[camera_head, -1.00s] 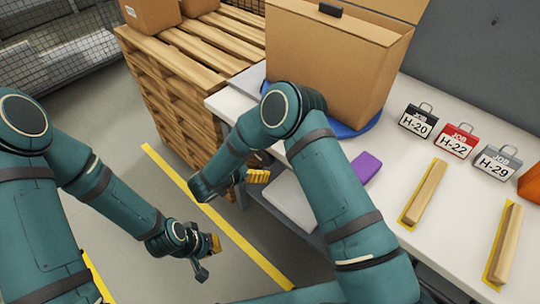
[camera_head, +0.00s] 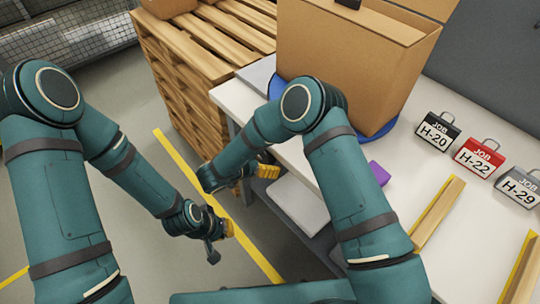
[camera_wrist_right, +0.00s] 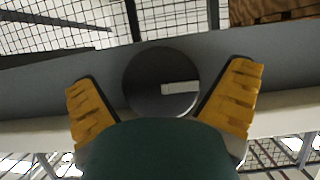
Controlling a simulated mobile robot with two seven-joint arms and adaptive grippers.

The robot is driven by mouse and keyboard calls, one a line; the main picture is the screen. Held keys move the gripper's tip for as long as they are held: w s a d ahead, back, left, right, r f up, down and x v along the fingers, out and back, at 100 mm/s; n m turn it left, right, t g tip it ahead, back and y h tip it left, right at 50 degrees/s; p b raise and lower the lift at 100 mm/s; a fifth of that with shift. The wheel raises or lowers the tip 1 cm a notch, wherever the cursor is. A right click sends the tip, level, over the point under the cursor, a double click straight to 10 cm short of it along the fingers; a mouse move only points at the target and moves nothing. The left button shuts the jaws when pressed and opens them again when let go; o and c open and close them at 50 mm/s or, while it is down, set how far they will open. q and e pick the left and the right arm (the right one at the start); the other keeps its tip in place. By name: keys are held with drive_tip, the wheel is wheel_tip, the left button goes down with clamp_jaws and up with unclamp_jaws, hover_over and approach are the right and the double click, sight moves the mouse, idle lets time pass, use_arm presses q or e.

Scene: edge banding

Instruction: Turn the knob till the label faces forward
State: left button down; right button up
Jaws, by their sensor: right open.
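My right gripper (camera_head: 266,171) hangs beside the table's left front edge, yellow fingers pointing right. In the right wrist view its two yellow fingers (camera_wrist_right: 165,103) are spread apart. Between them in that picture is a dark round disc (camera_wrist_right: 145,72) with a pale rectangular mark (camera_wrist_right: 180,88) right of its centre. I cannot tell whether this disc is the knob or its mark the label, nor whether the fingers touch it. No knob shows clearly in the head view. My left gripper (camera_head: 222,240) hangs over the floor, fingers apart and nothing visible between them.
A cardboard box (camera_head: 345,65) stands on a blue disc (camera_head: 388,128) on the white table (camera_head: 405,155). Job tags (camera_head: 438,130) and wooden strips (camera_head: 437,212) lie to the right. A purple block (camera_head: 379,172) is partly hidden by my arm. Stacked pallets (camera_head: 180,75) stand left.

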idle(0.3)
drive_tip(key=c, duration=1.2)
drive_tip(key=shift+m+t+y+p, duration=0.3)
drive_tip(key=shift+m+t, duration=0.1)
drive_tip(key=shift+m, duration=0.2)
drive_tip(key=shift+m+t+y, duration=0.3)
drive_tip(key=shift+m+t, duration=0.2)
drive_tip(key=shift+m, duration=0.4)
